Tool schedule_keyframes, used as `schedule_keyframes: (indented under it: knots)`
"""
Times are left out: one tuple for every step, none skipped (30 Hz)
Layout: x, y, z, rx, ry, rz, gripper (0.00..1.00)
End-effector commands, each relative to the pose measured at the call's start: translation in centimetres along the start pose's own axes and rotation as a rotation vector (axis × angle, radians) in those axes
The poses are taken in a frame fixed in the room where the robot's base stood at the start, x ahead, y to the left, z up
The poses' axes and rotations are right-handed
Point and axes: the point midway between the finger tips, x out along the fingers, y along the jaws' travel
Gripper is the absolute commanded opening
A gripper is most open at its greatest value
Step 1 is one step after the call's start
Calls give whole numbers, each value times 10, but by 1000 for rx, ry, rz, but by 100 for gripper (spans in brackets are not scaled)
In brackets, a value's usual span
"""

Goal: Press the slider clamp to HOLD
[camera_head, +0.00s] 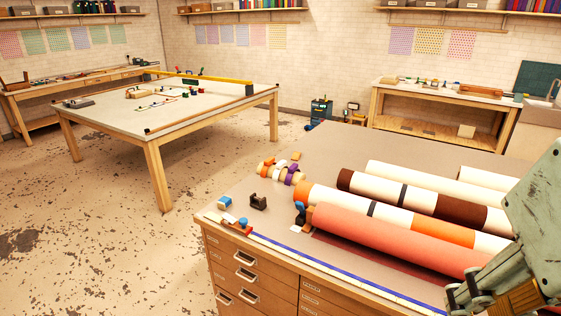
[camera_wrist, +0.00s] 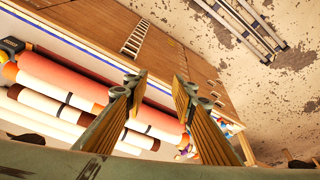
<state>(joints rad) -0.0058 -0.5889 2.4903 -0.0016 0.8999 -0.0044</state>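My gripper (camera_head: 487,300) is at the lower right in the head view, over the front right part of the near bench. In the wrist view its two fingers (camera_wrist: 161,80) stand apart with nothing between them. A blue and white strip (camera_head: 335,272) runs along the bench's front edge; it also shows in the wrist view (camera_wrist: 70,36). Small red and blue parts (camera_head: 238,223) sit at the strip's left end. I cannot tell which part is the slider clamp, and no HOLD marking is readable.
A dark holder (camera_head: 258,202) and small coloured rolls (camera_head: 283,173) stand at the left. The bench's left rear surface is clear.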

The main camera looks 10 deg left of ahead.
Motion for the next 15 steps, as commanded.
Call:
schedule_keyframes:
  knots:
    - [-2, -1, -5, -6, -2, -1, 28]
    - [-2, -1, -8, -10, -3, -2, 28]
    - [-3, -2, -12, -17, -6, -3, 28]
    - [-4, -3, -15, -22, -9, -4, 28]
    - [-4, -4, -20, -27, -10, -5, 28]
    - [-6, -5, -26, -35, -12, -6, 28]
    - [-7, -6, -30, -42, -15, -8, 28]
    - [-7, -7, -35, -49, -17, -9, 28]
    - [-8, -9, -42, -60, -20, -11, 28]
    - [-9, -10, -48, -68, -23, -12, 28]
    - [-10, -12, -53, -76, -25, -14, 28]
    - [-11, -13, -60, -87, -28, -15, 28]
    - [-11, -15, -66, -94, -31, -17, 28]
    - [-12, -16, -72, -102, -33, -18, 28]
    - [-12, -18, -79, -112, -36, -20, 28]
